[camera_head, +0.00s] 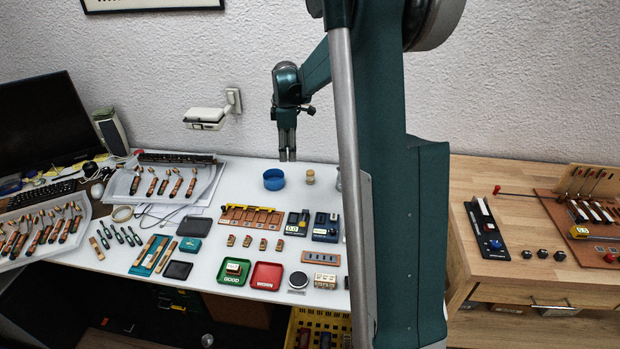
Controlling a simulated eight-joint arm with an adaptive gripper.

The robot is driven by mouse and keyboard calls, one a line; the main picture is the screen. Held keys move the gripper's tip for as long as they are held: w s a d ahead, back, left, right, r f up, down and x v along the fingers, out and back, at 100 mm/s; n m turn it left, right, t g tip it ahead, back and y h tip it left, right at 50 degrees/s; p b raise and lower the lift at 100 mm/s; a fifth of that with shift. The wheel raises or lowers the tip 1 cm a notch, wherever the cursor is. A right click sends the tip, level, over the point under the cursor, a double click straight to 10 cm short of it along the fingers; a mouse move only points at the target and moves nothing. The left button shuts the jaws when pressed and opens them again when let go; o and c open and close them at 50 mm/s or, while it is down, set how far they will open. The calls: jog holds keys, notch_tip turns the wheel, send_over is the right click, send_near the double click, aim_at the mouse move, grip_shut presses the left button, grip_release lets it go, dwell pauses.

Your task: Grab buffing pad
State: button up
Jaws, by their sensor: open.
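My gripper (287,157) hangs in the air above the back of the white table (330,185), fingers pointing down. It is open and empty, with only a narrow gap showing between its fingers. I cannot tell for sure which thing is the buffing pad. One flat round dark disc with a pale rim (299,280) lies near the table's front edge, right of the red tray. Two flat dark rectangular pieces, a grey one (168,221) and a black one (178,270), lie left of the middle. My gripper is apart from all of them.
A blue bowl (274,180) and a small jar (310,177) stand near my gripper. A green tray (234,283) and a red tray (266,286) lie at the front. Orange-handled tools lie at left. My arm hides part of the table's right side.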

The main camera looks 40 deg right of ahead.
aim_at(310, 171)
jog(key=w+d+f+n, duration=0.1)
jog(key=d+f, duration=0.3)
jog(key=f, duration=0.1)
jog(key=w+d+f+n+g, duration=0.1)
jog(key=w+d+f, duration=0.1)
jog(key=d+f, duration=0.2)
jog(key=w+d+f+n, duration=0.1)
jog(key=d+f, duration=0.4)
jog(key=shift+w+d+f+y, duration=0.25)
jog(key=shift+w+f+y, duration=0.05)
jog(key=shift+w+f, duration=0.1)
jog(key=shift+d+f+n+g, duration=0.3)
jog(key=shift+d+f, duration=0.05)
jog(key=shift+f, duration=1.3)
jog(key=shift+w+f+b, duration=0.1)
jog(key=shift+f+b, duration=0.5)
jog(key=shift+f, duration=2)
